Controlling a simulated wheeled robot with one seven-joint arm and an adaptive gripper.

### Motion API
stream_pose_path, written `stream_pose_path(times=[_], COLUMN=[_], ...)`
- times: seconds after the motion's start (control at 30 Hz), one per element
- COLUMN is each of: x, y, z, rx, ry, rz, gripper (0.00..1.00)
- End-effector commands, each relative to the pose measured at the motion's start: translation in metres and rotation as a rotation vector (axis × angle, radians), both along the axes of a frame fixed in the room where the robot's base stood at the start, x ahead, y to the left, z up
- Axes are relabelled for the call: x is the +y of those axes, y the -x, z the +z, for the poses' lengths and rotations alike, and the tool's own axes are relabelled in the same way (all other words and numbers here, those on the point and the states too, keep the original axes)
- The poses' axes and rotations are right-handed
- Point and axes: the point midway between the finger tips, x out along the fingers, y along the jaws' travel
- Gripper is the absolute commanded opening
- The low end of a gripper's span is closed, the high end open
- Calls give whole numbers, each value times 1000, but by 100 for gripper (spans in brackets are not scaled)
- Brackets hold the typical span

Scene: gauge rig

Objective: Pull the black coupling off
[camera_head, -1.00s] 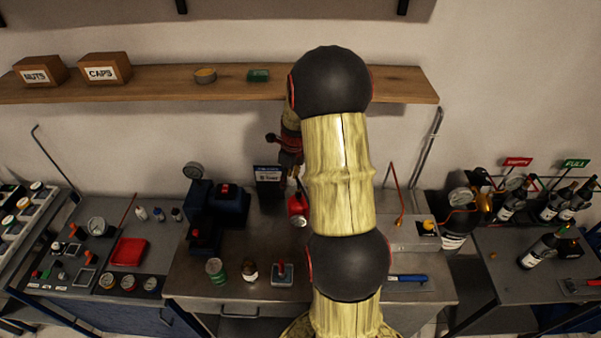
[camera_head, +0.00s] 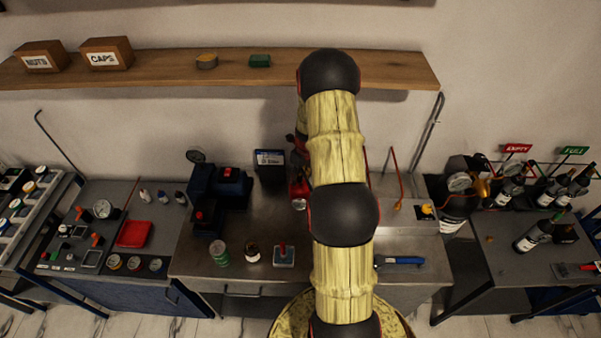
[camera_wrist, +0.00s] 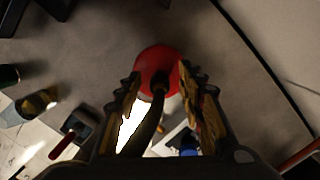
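A red rounded body (camera_wrist: 150,60) lies just beyond my fingertips in the wrist view. A black fitting (camera_wrist: 160,80), which looks like the coupling, sits in front of it, with a dark hose (camera_wrist: 147,125) curving down toward the lower left. My gripper (camera_wrist: 161,76) is open, one finger on each side of the fitting, with gaps showing; I cannot tell whether either fingertip touches the red body. In the head view a red body (camera_head: 298,195) shows at the left edge of my arm on the steel bench; my gripper is hidden there.
The steel bench (camera_head: 255,230) carries a dark blue device (camera_head: 230,188), a green can (camera_head: 219,253) and a blue-handled tool (camera_head: 400,261). A thin red lever (camera_head: 393,180) stands right of my arm. A wooden shelf (camera_head: 220,75) runs behind.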

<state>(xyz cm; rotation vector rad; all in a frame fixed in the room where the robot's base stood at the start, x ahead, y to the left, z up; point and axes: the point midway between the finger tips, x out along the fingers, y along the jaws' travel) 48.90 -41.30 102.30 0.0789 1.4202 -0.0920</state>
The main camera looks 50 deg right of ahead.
Motion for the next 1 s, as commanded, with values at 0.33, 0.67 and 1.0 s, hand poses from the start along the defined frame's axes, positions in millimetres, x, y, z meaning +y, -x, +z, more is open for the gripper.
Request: stream_pose_path(times=[0.33, 0.67, 1.0], x=[0, 0, 0], y=[0, 0, 0], z=[-2, -1, -1], rx=[0, 0, 0], ry=[0, 0, 0], rz=[0, 0, 0], gripper=[36, 17, 0])
